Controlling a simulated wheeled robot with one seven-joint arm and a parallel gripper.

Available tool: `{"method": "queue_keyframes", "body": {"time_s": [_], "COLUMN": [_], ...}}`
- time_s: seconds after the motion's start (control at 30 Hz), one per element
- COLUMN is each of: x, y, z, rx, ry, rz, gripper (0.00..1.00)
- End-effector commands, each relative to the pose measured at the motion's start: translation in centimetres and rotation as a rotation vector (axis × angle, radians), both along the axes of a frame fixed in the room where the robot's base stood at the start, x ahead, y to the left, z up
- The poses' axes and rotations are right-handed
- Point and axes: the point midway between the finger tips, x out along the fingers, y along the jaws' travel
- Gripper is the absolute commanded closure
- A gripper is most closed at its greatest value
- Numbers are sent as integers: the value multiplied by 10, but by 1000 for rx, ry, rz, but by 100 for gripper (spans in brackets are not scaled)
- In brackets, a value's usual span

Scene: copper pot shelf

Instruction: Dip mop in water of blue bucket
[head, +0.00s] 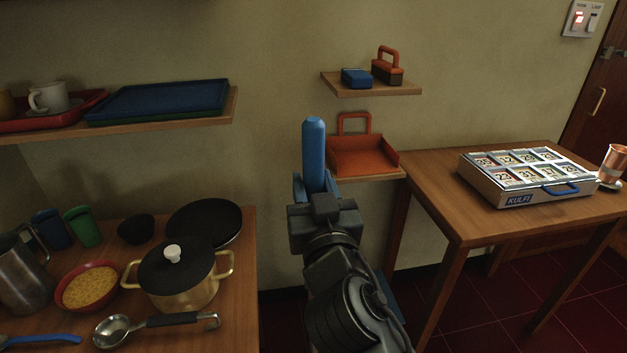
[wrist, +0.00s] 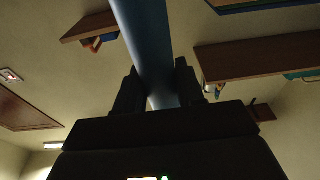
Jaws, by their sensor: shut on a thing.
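My gripper (head: 315,190) is in the middle of the head view, shut on a blue pole, likely the mop handle (head: 314,145). The rounded top of the handle points up above the jaws. In the wrist view the handle (wrist: 147,45) runs between the two fingers of my gripper (wrist: 160,88). The mop's head is not in view. A small strip of blue shows low behind my arm, and I cannot tell what it belongs to. No blue bucket or water can be made out in either view.
A left table (head: 235,320) holds a gold pot (head: 180,285), a ladle (head: 150,322) and a bowl of yellow food (head: 90,287). Wall shelves (head: 375,90) are behind my gripper.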

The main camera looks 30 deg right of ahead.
Motion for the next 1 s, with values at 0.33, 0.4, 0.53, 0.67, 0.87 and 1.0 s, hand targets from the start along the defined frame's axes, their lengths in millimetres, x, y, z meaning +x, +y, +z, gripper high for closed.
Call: {"method": "queue_keyframes", "body": {"time_s": [0.33,0.4,0.53,0.67,0.87,1.0], "x": [0,0,0,0,0,0], "y": [0,0,0,0,0,0], "z": [-39,-46,-60,-71,-89,-102], "rx": [-2,-1,-1,0,-2,-1], "ry": [-3,-3,-3,-4,-3,-4], "rz": [0,1,0,0,0,0], "gripper": [100,100,100,100,100,100]}}
